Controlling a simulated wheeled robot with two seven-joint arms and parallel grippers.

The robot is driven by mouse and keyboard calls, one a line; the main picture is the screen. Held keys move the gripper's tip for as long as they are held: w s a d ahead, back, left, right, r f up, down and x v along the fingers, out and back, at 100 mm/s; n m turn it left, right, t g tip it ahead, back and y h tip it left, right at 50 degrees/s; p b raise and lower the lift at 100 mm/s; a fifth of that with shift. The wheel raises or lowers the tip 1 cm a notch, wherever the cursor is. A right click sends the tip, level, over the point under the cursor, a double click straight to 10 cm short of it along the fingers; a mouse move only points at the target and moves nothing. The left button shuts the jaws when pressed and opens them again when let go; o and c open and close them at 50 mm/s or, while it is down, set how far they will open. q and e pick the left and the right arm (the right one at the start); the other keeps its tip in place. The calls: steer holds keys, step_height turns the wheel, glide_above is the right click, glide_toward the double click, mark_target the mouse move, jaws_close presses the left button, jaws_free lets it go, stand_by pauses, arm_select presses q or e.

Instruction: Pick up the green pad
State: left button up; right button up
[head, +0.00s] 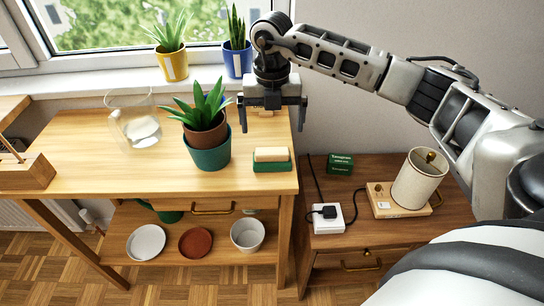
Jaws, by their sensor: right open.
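A green pad-like base (273,166) lies near the right front edge of the wooden table. A cream block (272,154) rests on it; I cannot tell whether the two are one piece. My right gripper (272,119) is open and empty, pointing down over the table's back right part. It shows above and behind the green base in the head view, apart from it. My left gripper is not in view.
A plant in a green pot (209,155) stands just left of the green base. A clear glass vessel (134,128) is further left. The lower cabinet at right holds a lamp (418,180), a green box (340,164) and a white socket box (326,217).

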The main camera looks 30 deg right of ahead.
mark_target(272, 151)
step_height(272, 151, down, 10)
steer(key=shift+s+a+r+p, duration=0.1)
steer(key=shift+r+p, duration=0.15)
steer(key=shift+p, duration=0.35)
steer(key=c, duration=0.8)
